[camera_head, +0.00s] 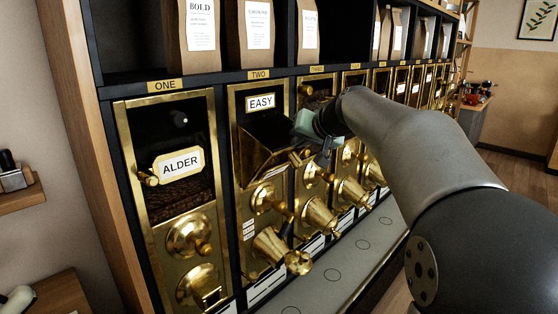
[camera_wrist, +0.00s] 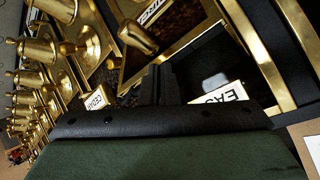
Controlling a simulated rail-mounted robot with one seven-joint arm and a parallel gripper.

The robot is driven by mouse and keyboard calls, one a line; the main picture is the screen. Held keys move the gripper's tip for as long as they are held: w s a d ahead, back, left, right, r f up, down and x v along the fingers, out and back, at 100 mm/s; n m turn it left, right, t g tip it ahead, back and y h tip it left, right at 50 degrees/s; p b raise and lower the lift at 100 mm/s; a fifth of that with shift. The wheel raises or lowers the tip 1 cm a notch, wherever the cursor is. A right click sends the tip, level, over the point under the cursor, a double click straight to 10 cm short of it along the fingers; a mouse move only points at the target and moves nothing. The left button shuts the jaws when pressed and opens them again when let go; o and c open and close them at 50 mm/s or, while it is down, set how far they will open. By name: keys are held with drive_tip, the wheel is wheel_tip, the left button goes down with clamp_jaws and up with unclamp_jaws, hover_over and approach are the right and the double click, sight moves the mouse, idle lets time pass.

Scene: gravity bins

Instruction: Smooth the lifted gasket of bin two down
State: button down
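Bin two (camera_head: 238,135) is a brass-framed bin under the TWO plate, with an EASY card in its dark upper window. Its brass hatch (camera_head: 262,165) juts out, tilted open, below the card. In the wrist view the EASY card (camera_wrist: 222,97) lies right of my fingers, inside the brass frame. I cannot make out a lifted gasket edge; the dark opening hides it. My gripper (camera_head: 322,158) is just right of the open hatch, in front of bin three. In the wrist view my gripper (camera_wrist: 158,84) shows dark fingers close together, with nothing visible between them.
Bin one (camera_head: 165,200), with an ALDER card, stands to the left. More brass bins with protruding knobs and spouts run right, close to my arm. A grey counter ledge (camera_head: 345,265) lies below. Coffee bags (camera_head: 250,35) stand on the shelf above.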

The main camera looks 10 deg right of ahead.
drive_tip(key=shift+w+d, duration=0.65)
drive_tip(key=shift+d, duration=0.3)
drive_tip(key=shift+w+d+p, duration=0.35)
drive_tip(key=shift+w+d, duration=0.5)
drive_tip(key=shift+d, duration=0.25)
drive_tip(key=shift+w+d+f+p, duration=0.2)
drive_tip(key=shift+w+d+p, duration=0.15)
drive_tip(key=shift+w+d, duration=0.6)
drive_tip(key=shift+s, duration=0.15)
drive_tip(key=shift+s+a+b, duration=0.75)
drive_tip(key=shift+a, duration=0.35)
